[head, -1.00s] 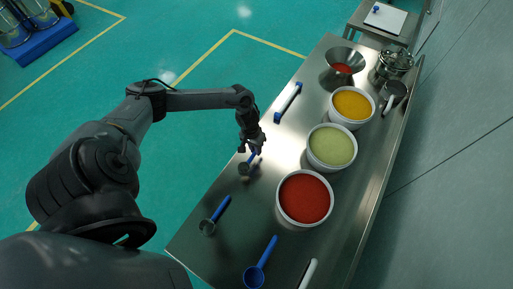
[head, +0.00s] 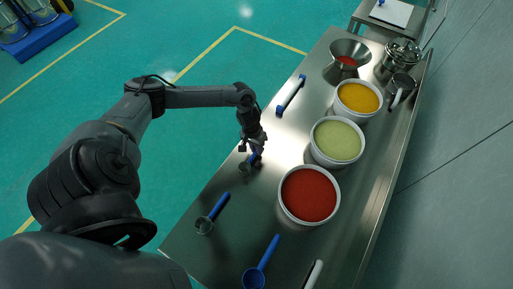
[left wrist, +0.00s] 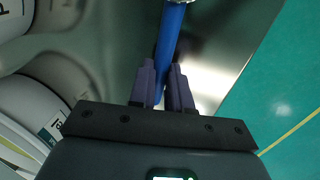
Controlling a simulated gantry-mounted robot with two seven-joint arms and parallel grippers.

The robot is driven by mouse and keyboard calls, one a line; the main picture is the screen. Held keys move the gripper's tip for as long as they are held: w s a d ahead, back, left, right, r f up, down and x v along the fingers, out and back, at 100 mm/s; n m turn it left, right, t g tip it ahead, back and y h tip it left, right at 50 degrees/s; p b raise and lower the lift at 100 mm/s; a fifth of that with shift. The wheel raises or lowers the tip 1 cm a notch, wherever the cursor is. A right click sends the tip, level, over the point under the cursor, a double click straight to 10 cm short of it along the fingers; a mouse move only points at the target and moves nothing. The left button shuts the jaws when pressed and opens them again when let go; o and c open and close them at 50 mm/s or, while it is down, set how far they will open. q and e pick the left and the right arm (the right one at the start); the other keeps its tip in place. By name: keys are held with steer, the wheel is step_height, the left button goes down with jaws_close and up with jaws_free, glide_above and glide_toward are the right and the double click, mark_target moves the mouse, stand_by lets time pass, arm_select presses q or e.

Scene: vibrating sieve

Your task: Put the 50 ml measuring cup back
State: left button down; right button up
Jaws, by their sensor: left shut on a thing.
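My left gripper (head: 254,154) is shut on the blue handle of a small measuring cup (head: 245,168), near the long left edge of the steel table. In the left wrist view the blue handle (left wrist: 172,38) passes between the fingers of my left gripper (left wrist: 165,88). The cup's bowl is mostly out of that view, and I cannot tell whether it touches the table. A second measuring cup (head: 218,206) and a larger blue scoop (head: 261,264) lie nearer on the table. No size mark is readable. My right gripper is not in view.
White tubs of red (head: 309,194), green (head: 337,140) and yellow (head: 358,97) material stand right of the gripper on the table (head: 250,212). A blue-ended tool (head: 291,95) lies beyond it. A metal funnel (head: 350,55) and pots (head: 400,55) stand at the far end.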

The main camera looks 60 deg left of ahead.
arm_select(q)
steer(key=shift+f, duration=0.3)
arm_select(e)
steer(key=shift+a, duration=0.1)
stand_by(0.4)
arm_select(q)
steer(key=c, duration=0.5)
jaws_free()
steer(key=shift+r, duration=0.15)
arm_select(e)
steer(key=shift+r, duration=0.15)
arm_select(q)
steer(key=shift+r+p, duration=0.75)
steer(key=shift+p, duration=0.35)
steer(key=shift+r+p, duration=1.45)
steer(key=shift+p, duration=0.4)
steer(key=shift+r+p, duration=1.2)
steer(key=shift+p, duration=0.35)
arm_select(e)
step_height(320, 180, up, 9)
